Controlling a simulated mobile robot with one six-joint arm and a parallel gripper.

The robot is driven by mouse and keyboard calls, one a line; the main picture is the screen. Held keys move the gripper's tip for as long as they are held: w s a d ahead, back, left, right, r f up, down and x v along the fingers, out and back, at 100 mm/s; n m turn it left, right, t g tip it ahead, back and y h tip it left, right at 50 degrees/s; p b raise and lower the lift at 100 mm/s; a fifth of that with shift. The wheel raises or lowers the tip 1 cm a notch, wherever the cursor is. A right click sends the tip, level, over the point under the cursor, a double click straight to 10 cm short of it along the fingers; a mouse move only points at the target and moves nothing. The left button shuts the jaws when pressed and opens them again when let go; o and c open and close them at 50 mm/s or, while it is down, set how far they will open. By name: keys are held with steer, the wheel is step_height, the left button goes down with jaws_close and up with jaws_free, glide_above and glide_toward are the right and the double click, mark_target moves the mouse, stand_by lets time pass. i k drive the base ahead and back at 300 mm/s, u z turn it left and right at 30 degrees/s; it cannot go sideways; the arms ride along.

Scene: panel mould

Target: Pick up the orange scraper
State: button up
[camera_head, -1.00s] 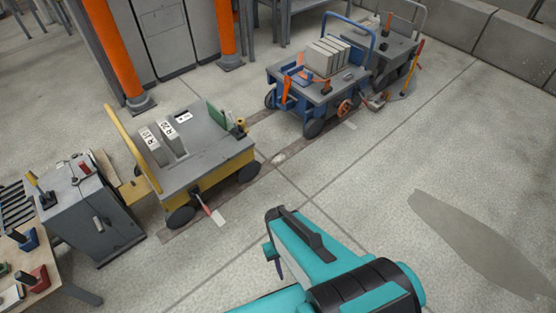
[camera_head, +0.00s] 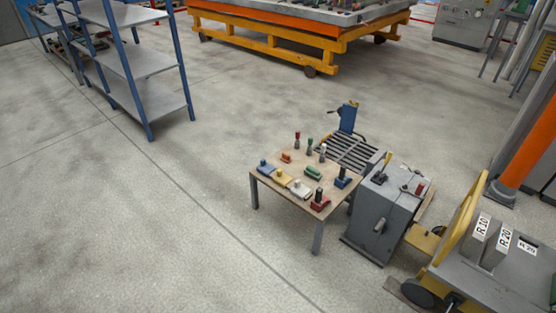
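A small orange item (camera_head: 286,157) lies on the wooden table (camera_head: 258,173), toward its back left. It is too small to tell whether it is the orange scraper. Around it on the table stand several hand tools in other colours: a blue one (camera_head: 264,167), a yellow one (camera_head: 281,177), a white one (camera_head: 300,189), a green one (camera_head: 313,172) and a red one (camera_head: 320,202). My gripper is not in view.
A grey machine cabinet (camera_head: 379,220) adjoins the table's right side. A yellow-handled cart (camera_head: 470,285) is at lower right. A blue-framed shelf (camera_head: 130,67) stands upper left, an orange-and-yellow mould table (camera_head: 265,32) at the back. The floor left of and before the table is clear.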

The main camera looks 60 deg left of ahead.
mark_target(286, 158)
steer(key=z, duration=0.85)
steer(key=k, duration=0.15)
steer(key=u, duration=2.95)
steer(key=k, duration=0.95)
steer(key=z, duration=0.2)
steer(key=i, duration=0.75)
